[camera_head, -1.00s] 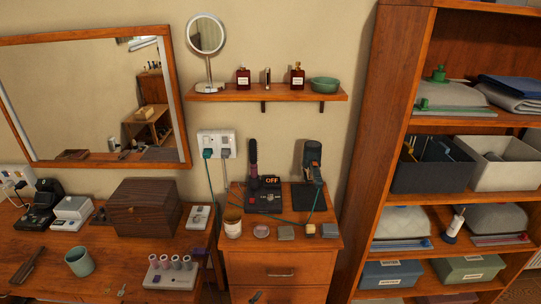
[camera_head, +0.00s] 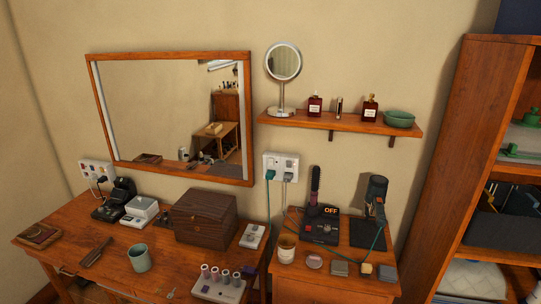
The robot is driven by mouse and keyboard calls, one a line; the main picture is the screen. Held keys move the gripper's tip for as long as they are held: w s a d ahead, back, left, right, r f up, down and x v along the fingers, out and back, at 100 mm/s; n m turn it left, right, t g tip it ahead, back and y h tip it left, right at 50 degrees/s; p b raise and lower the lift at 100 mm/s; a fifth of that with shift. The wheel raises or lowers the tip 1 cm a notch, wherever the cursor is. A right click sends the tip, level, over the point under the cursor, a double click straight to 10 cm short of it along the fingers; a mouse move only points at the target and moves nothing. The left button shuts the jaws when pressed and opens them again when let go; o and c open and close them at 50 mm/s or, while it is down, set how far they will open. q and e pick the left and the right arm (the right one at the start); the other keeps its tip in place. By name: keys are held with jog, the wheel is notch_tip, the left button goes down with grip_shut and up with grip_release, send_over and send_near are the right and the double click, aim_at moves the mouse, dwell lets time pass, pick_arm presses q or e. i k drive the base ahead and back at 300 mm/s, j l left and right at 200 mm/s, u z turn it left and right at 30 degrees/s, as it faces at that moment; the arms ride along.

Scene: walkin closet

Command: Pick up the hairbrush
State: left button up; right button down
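Neither of my grippers shows in the head view.
A dark wooden box (camera_head: 204,218), a white device (camera_head: 140,211) and a rack of small rollers (camera_head: 219,285) stand around the table. A cabinet (camera_head: 330,285) to the right holds a dark styling station (camera_head: 320,225) with cords. A wall mirror (camera_head: 165,115) hangs behind.

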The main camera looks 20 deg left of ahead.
aim_at(89, 259)
jog(key=u, duration=1.9)
jog(key=z, duration=0.4)
jog(key=i+j+z, duration=0.2)
jog(key=z, duration=0.3)
jog(key=i+j+z, duration=0.15)
jog(key=j+z, duration=0.2)
jog(key=z, duration=0.15)
jog(key=i+j+z, duration=0.1)
jog(key=j+z, duration=0.35)
jog(key=l, duration=0.1)
